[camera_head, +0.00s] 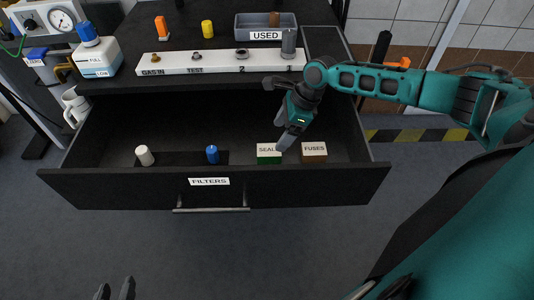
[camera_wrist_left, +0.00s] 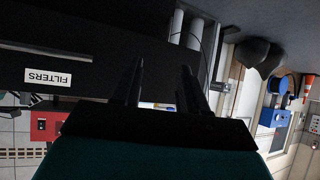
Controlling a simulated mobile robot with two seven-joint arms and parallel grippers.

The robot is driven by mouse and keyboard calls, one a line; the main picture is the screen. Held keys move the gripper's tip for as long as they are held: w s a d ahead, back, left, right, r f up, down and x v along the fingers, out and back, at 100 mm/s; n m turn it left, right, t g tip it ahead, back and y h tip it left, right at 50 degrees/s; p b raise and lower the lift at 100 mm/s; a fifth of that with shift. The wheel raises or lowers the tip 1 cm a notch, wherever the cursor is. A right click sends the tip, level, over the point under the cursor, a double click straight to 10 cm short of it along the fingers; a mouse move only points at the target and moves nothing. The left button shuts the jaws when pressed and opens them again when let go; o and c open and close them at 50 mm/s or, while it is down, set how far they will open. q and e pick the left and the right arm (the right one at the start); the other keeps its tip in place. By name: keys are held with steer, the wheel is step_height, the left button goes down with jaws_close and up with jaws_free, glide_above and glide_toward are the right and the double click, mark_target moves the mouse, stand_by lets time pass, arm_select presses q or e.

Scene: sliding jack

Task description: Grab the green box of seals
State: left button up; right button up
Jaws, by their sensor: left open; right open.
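The green box of seals (camera_head: 268,160), with a white label on top, sits in the open drawer (camera_head: 120,188), right of its middle. My right gripper (camera_head: 283,143) points down into the drawer and is open. Its fingers are at the upper right edge of the seals box and hide part of the label. I cannot tell whether they touch the box. My left gripper (camera_head: 114,290) is low at the bottom edge of the head view, far from the drawer. It is open and empty in the left wrist view (camera_wrist_left: 163,85).
A brown fuses box (camera_head: 314,156) stands close to the right of the seals box. A blue filter (camera_head: 212,155) and a white filter (camera_head: 145,156) stand further left. The workbench (camera_head: 130,45) overhangs the drawer's back, carrying a white gas manifold (camera_head: 215,63).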

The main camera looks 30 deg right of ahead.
mark_target(269, 150)
steer(key=b+x, duration=0.1)
steer(key=x, duration=0.3)
steer(key=shift+f, duration=0.2)
steer(key=shift+w+f, duration=0.1)
steer(key=shift+f, duration=0.1)
steer(key=b+x, duration=0.1)
steer(key=x, duration=0.2)
steer(key=b+x, duration=0.1)
steer(key=x, duration=0.1)
steer(key=shift+w+d+f+b, duration=0.15)
steer(key=shift+w+d+b, duration=0.1)
steer(key=shift+b, duration=0.05)
arm_select(q)
steer(key=shift+w+d+f, duration=0.55)
steer(key=shift+d+f, duration=0.1)
steer(key=shift+f, duration=0.2)
arm_select(e)
steer(key=c, duration=0.6)
arm_select(q)
steer(key=shift+s+f, duration=0.25)
arm_select(e)
steer(key=c, duration=0.5)
steer(key=shift+o, duration=0.2)
